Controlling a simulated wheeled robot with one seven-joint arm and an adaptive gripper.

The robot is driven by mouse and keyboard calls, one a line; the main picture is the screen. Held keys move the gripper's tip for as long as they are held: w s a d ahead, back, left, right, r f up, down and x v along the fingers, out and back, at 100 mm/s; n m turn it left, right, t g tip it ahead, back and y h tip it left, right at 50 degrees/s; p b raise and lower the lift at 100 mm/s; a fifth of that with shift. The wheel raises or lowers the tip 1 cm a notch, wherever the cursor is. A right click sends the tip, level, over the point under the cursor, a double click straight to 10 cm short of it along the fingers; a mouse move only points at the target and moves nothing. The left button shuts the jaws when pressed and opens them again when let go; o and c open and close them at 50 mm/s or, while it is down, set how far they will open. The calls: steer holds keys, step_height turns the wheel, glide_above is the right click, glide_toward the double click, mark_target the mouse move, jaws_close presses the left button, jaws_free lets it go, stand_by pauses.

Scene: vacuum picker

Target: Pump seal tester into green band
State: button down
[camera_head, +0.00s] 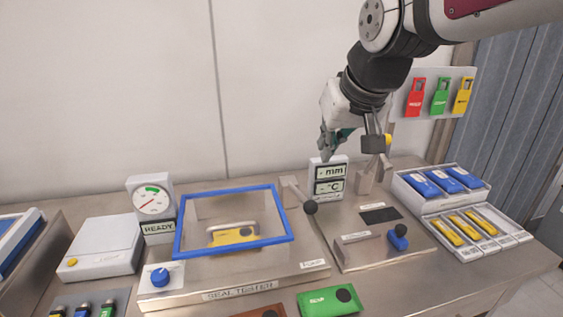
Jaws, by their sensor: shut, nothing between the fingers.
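The seal tester (232,294) stands on the bench at centre-left, its label on the front edge. Its clear lid with a blue frame (178,238) covers a yellow pack (233,235). A gauge (152,202) at the back left has a green band at the top of its dial. Its red needle looks to lie outside that band, and the sign below reads READY. A lever with a black ball (311,207) stands at the tester's right. My gripper (373,144) is shut and empty, above the back of the bench and up and right of the lever ball.
A blue knob (160,277) sits at the tester's front left. A display (328,180) stands behind. A second metal fixture with a blue-based black knob (398,237) is at right. Trays (440,190) of blue and yellow items lie farther right. A green pack (328,301) lies in front.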

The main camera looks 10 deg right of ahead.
steer(key=shift+w+d+r, duration=0.1)
steer(key=shift+w+d, duration=0.1)
steer(key=shift+w, duration=0.15)
steer(key=b+x, duration=0.1)
steer(key=x, duration=0.8)
steer(key=shift+w+f, duration=0.1)
steer(key=shift+f, duration=0.15)
step_height(320, 180, down, 3)
steer(key=shift+f, duration=0.1)
steer(key=shift+s+f, duration=0.25)
steer(key=shift+f, duration=0.3)
